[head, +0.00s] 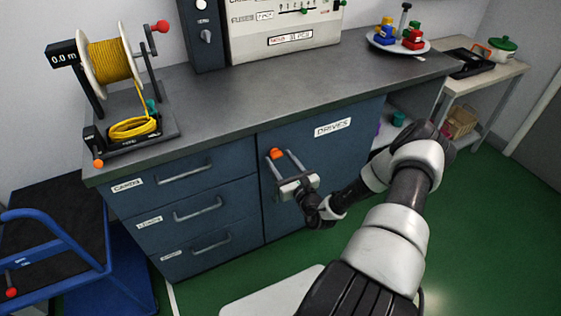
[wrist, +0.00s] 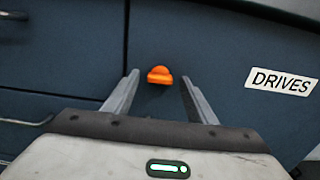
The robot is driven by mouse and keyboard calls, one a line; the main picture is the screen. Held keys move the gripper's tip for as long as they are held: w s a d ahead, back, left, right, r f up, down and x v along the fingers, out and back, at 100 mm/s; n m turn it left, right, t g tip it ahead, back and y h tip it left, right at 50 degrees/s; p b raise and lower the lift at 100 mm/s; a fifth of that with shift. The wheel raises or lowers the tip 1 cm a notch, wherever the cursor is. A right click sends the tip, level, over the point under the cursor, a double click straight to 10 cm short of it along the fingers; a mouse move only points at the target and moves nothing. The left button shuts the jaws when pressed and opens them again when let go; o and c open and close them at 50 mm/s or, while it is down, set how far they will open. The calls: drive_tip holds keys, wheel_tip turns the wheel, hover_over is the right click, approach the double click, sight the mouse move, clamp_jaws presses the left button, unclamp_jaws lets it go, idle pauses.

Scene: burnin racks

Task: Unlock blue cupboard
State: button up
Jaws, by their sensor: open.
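The blue cupboard door (head: 345,160) carries a white label reading DRIVES and looks closed. An orange knob or latch (head: 276,154) sits near the door's upper left edge. In the wrist view the orange latch (wrist: 159,75) lies between the finger lines, just beyond the tips. My gripper (head: 284,155) is open, with its two fingers pointing at the door around the latch. In the wrist view my gripper (wrist: 158,82) holds nothing. I cannot tell whether the fingertips touch the door.
Drawers with bar handles (head: 186,172) are left of the door. The grey worktop (head: 230,97) above holds a yellow cable reel (head: 108,62), and a plate of coloured blocks (head: 397,43) stands at right. A blue cart (head: 60,240) stands at lower left. Green floor is free at right.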

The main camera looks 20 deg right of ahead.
drive_tip(key=shift+c, duration=0.3)
drive_tip(key=c, duration=1)
drive_tip(key=shift+m, duration=0.3)
drive_tip(key=m+p, duration=0.1)
drive_tip(key=m, duration=0.2)
drive_tip(key=shift+m, duration=0.3)
drive_tip(key=m+p, duration=0.1)
drive_tip(key=m, duration=0.3)
drive_tip(key=shift+m, duration=0.3)
drive_tip(key=m+p, duration=0.1)
drive_tip(key=m, duration=0.8)
